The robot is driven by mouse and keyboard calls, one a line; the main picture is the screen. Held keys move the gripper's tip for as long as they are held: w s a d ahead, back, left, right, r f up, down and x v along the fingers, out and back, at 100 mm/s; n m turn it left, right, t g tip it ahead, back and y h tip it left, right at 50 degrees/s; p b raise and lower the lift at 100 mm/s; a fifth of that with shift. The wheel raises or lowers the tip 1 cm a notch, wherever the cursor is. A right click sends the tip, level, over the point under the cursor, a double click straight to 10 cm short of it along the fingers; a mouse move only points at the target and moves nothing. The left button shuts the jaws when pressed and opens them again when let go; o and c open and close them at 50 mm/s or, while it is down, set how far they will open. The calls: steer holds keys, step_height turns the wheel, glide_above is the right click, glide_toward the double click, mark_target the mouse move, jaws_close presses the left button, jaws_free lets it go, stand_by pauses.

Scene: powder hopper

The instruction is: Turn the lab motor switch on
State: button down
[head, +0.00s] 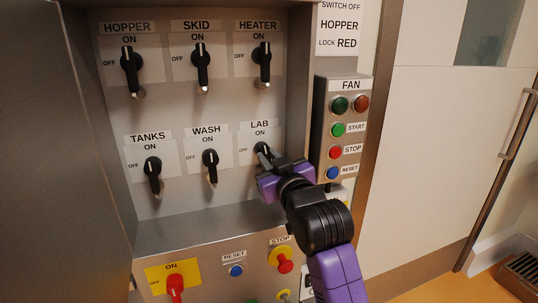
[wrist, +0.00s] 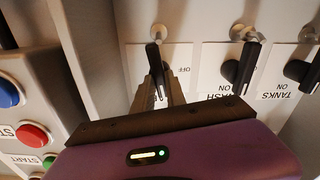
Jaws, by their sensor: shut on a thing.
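The lab motor switch (head: 262,148) is a black handle on a white plate under the LAB label, at the right end of the lower row in the head view. ON is printed above it and OFF to its left. My gripper (head: 265,163) is at this switch and shut on its handle, covering the lower part. In the wrist view, which is upside down, the black handle (wrist: 154,52) shows between my gripper's fingers (wrist: 158,88). I cannot tell the handle's exact angle.
The wash switch (head: 210,160) is just left, and the tanks switch (head: 153,172) farther left. The heater switch (head: 263,62) is above. A fan button box (head: 338,130) stands close on the right. A red stop button (head: 285,266) is below my gripper, on the lower panel.

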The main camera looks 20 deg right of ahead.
steer(key=shift+m+p, duration=0.3)
steer(key=shift+m, duration=0.8)
steer(key=c, duration=1.4)
jaws_free()
steer(key=shift+o, duration=0.2)
steer(key=s, duration=0.7)
steer(key=shift+s+b, duration=0.4)
steer(key=shift+b, duration=0.05)
